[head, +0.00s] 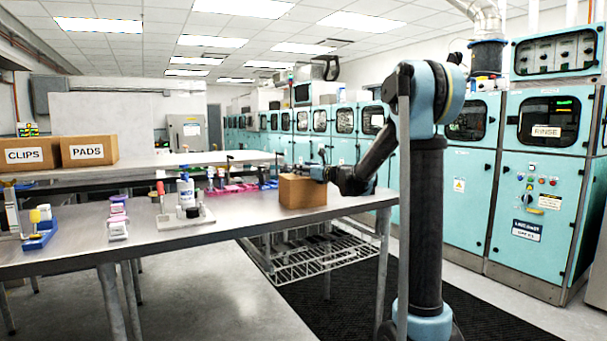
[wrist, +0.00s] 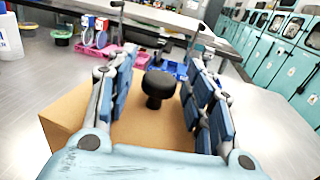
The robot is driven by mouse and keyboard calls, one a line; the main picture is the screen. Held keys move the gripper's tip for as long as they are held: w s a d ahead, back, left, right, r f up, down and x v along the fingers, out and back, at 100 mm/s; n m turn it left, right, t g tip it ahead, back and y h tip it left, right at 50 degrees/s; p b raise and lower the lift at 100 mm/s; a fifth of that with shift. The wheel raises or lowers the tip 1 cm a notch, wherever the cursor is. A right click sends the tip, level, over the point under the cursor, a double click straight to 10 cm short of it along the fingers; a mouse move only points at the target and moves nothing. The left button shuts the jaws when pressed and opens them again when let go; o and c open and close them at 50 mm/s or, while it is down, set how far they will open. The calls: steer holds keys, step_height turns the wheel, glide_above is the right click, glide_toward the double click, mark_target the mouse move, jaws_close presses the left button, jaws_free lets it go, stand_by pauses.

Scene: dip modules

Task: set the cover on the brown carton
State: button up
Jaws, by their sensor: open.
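The brown carton (head: 302,192) stands upright on the right end of the steel table, and its brown top and sides also show in the wrist view (wrist: 70,117). A black knob (wrist: 160,88) stands up from the flat brown top, which looks like the cover (wrist: 150,128). I cannot tell whether the cover lies fully flush on the carton. My gripper (wrist: 160,66) is open just above the top, with one blue-padded finger on each side of the knob and gaps showing on both sides. In the head view my gripper (head: 313,171) hides part of the carton's top.
The steel table (head: 255,219) holds a white bottle (head: 186,190), pink and blue trays (head: 235,187) and small tools to the left of the carton. Boxes marked CLIPS (head: 30,154) and PADS (head: 88,151) sit behind. Teal machines (head: 545,190) line the right. The tabletop before the carton is clear.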

steer(key=v, duration=1.2)
steer(key=s+d+f+n+g+h, duration=0.1)
steer(key=s+f+n+g+h, duration=0.1)
steer(key=s+f+n, duration=0.5)
steer(key=s+d+f+n+g+h, duration=0.1)
steer(key=s+f+n+g, duration=0.25)
steer(key=s, duration=0.55)
steer(key=s+d+f+n+g+h, duration=0.1)
steer(key=s+d+f+n+h, duration=0.1)
steer(key=s+f+n, duration=0.35)
steer(key=s+d+f+n+g+h, duration=0.2)
steer(key=s+d+f+n, duration=0.3)
steer(key=s, duration=0.6)
steer(key=s+d+f+n+g+h, duration=0.2)
steer(key=s+d+f+n+h, duration=0.3)
steer(key=s+d+f, duration=0.4)
steer(key=s+d+n, duration=0.1)
steer(key=s, duration=0.1)
steer(key=shift+s+n+h, duration=0.3)
steer(key=shift+s, duration=0.1)
steer(key=shift+f, duration=0.15)
